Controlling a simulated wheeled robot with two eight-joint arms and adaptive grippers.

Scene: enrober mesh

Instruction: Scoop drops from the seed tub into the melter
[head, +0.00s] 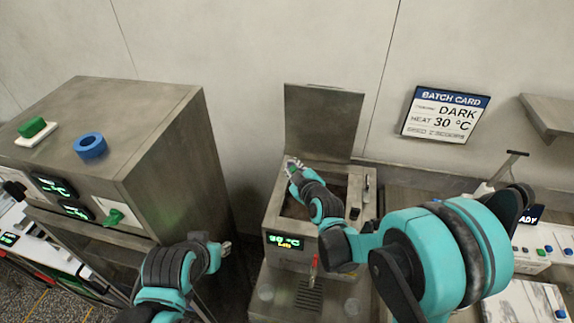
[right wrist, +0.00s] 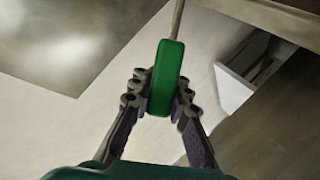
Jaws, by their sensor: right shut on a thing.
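The melter (head: 317,260) is a steel box in the middle of the head view, with its lid (head: 322,125) standing open and a green-lit display on the front. My right gripper (head: 291,167) is over the melter's left rear side. In the right wrist view my right gripper (right wrist: 163,88) is shut on a green handle (right wrist: 165,77) with a thin metal shaft running up out of view. The scoop's bowl and any drops are not visible. My left gripper (head: 224,248) hangs left of the melter, its fingers too small to judge. I cannot identify the seed tub.
A batch card (head: 444,113) on the wall reads DARK, heat 30 °C. A large steel cabinet (head: 150,150) with a blue ring (head: 90,145) on top stands at left. A red-handled tap (head: 314,268) is on the melter's front. My right arm covers much of the right side.

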